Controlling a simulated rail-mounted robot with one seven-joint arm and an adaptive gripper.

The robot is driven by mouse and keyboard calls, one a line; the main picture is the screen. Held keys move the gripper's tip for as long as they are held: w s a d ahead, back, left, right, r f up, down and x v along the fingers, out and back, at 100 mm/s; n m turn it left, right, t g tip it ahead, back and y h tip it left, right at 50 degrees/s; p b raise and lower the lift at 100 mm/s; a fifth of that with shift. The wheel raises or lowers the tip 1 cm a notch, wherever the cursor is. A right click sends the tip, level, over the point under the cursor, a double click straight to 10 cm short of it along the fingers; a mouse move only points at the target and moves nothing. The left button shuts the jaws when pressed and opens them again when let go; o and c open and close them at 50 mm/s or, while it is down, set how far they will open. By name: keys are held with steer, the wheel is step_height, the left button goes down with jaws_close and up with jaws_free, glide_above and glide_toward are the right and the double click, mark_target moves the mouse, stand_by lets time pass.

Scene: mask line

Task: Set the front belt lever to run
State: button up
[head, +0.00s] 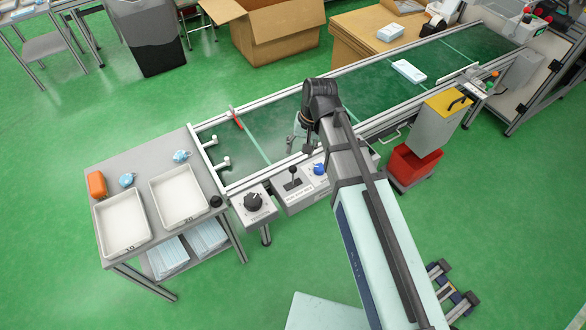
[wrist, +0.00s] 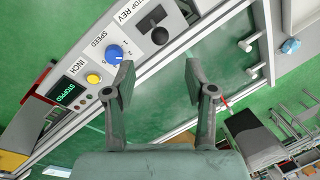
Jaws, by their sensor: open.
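The front belt lever (head: 292,181) is a black handle on a grey control box at the belt's near side, left of a blue knob. In the wrist view the lever (wrist: 158,35) shows near the top, beyond the fingertips, beside printed STOP and REV labels; no RUN label is readable. A small green display (wrist: 66,92) reads STOPPED. My gripper (wrist: 160,72) is open, with nothing between its fingers. In the head view it hangs over the belt (head: 270,130), behind the control box, partly hidden by my arm. It appears apart from the lever.
The blue SPEED knob (wrist: 114,52) and yellow INCH button (wrist: 94,78) sit close to the lever. A black tension knob (head: 253,200) is on a separate box to the left. A side table with white trays (head: 181,195) stands further left. A white pack (head: 409,71) lies on the belt.

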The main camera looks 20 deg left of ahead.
mark_target(294, 167)
steer(key=f, duration=0.4)
steer(key=a+f+p, duration=0.1)
steer(key=f, duration=0.3)
steer(key=a+f, duration=0.1)
steer(key=f, duration=0.2)
steer(key=shift+s+a+f, duration=0.1)
steer(key=shift+s+f, duration=0.15)
steer(key=shift+f, duration=0.15)
jaws_close()
